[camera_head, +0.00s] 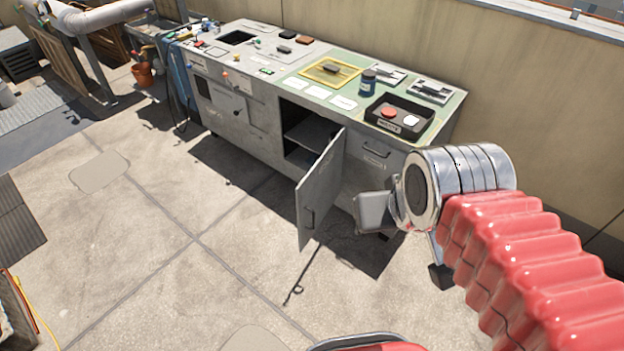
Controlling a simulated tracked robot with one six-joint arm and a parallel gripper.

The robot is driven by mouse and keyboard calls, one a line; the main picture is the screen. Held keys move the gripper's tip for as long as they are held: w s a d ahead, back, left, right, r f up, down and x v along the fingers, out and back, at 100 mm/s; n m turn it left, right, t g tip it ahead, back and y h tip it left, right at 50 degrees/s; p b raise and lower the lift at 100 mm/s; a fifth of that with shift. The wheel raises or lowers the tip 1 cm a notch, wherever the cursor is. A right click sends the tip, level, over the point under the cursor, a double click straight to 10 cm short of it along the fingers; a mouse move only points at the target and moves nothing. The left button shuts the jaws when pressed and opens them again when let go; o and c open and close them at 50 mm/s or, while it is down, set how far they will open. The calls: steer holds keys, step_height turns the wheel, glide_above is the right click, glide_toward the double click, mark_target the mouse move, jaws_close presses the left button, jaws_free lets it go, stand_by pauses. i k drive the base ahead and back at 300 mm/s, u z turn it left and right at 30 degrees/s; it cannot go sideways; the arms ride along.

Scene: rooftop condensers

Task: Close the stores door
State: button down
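The stores door (321,190) is a grey metal panel on the front of the long workbench. It stands swung out wide from the dark compartment (303,133), where a shelf shows. My gripper (405,238) is at the end of my red-sleeved arm, to the right of the door in the picture. A gap shows between its grey part and the door. Its fingers are partly hidden behind the wrist, so their opening is unclear. I see nothing held.
The workbench (220,62) runs along the wall. On top are a black tray (399,118) with red and white round items, a dark jar (367,82) and a yellow-framed panel (330,71). An orange bucket (142,74) stands far left. The paved floor in front is mostly clear.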

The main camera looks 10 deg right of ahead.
mark_target(317, 192)
steer(key=u, duration=0.35)
steer(key=i, duration=0.45)
steer(key=u, duration=0.6)
steer(key=i, duration=0.75)
steer(key=z, duration=0.1)
